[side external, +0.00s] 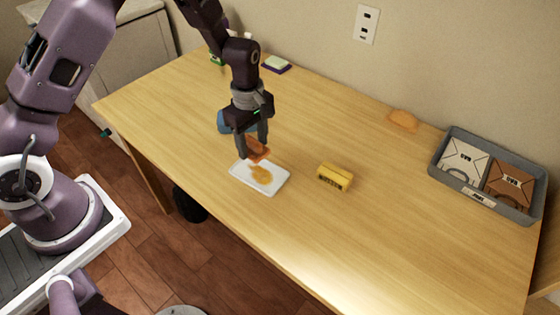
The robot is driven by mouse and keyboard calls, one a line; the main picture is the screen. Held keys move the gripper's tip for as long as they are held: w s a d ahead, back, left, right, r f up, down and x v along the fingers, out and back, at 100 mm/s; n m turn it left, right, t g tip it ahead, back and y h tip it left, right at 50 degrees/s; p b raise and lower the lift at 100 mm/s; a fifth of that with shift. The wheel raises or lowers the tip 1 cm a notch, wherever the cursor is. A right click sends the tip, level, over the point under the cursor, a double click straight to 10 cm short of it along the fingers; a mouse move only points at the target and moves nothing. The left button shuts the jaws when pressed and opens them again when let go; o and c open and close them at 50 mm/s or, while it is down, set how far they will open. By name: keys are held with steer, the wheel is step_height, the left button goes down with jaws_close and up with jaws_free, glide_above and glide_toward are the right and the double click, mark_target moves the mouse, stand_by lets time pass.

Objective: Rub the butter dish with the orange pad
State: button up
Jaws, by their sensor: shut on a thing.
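My gripper (252,147) points down over the table and is shut on an orange pad (258,151). The pad is held tilted above the far edge of a white rectangular dish (243,178), which I take for the butter dish. An orange-brown smear (261,174) lies on the middle of the dish. I cannot tell whether the pad touches the dish. Part of the pad is hidden by the fingers.
A yellow block (335,178) sits right of the dish. An orange sponge-like piece (403,120) lies by the wall. A grey tray (522,213) with two packages stands at the right. A blue round thing (223,124) is partly behind my gripper. A pale green-and-purple item (276,64) lies at the back.

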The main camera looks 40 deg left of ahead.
mark_target(254, 170)
steer(key=shift+a+f, duration=0.2)
steer(key=shift+a, duration=0.15)
steer(key=shift+f, duration=3.75)
steer(key=shift+d+f, duration=0.2)
steer(key=shift+d, duration=0.55)
steer(key=shift+c, duration=0.7)
steer(key=shift+w+d, duration=0.15)
steer(key=shift+d, duration=0.95)
steer(key=shift+a, duration=1.9)
steer(key=shift+d, duration=1.95)
steer(key=shift+a+r, duration=0.1)
steer(key=shift+a, duration=1.8)
steer(key=shift+r, duration=4.05)
